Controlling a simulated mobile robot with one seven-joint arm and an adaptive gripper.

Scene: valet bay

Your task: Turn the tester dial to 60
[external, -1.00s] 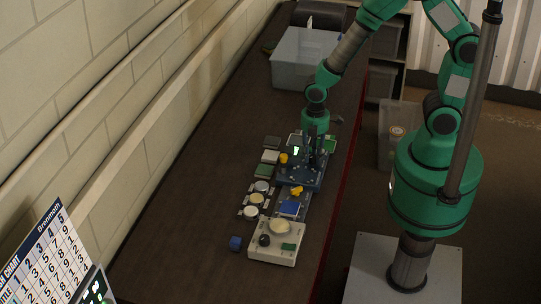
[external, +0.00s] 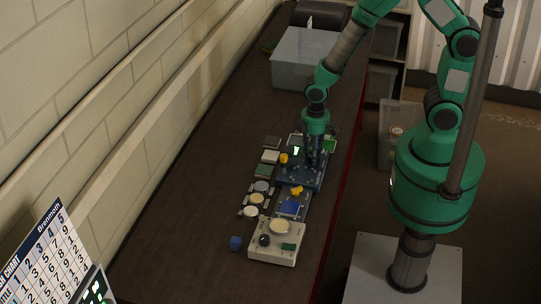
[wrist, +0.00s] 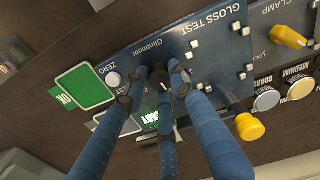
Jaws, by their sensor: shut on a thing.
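The tester is a dark blue panel marked GLOSS TEST and Glintmoor (wrist: 222,62); it lies on the bench in the external view (external: 290,182). Its dial (wrist: 158,70) is a small dark knob, mostly hidden by the fingertips. My gripper (wrist: 158,78) comes down from above with its three fingers shut around the dial. In the external view my gripper (external: 314,168) stands over the far right part of the tester. The dial's pointer and numbers cannot be read. A lit green display (wrist: 150,118) is partly covered by a finger.
A yellow knob (wrist: 250,127) sits close beside the fingers, and a yellow clamp handle (wrist: 288,37) is farther off. A green-faced pad (wrist: 85,87) lies on the other side. The bench's left side is clear.

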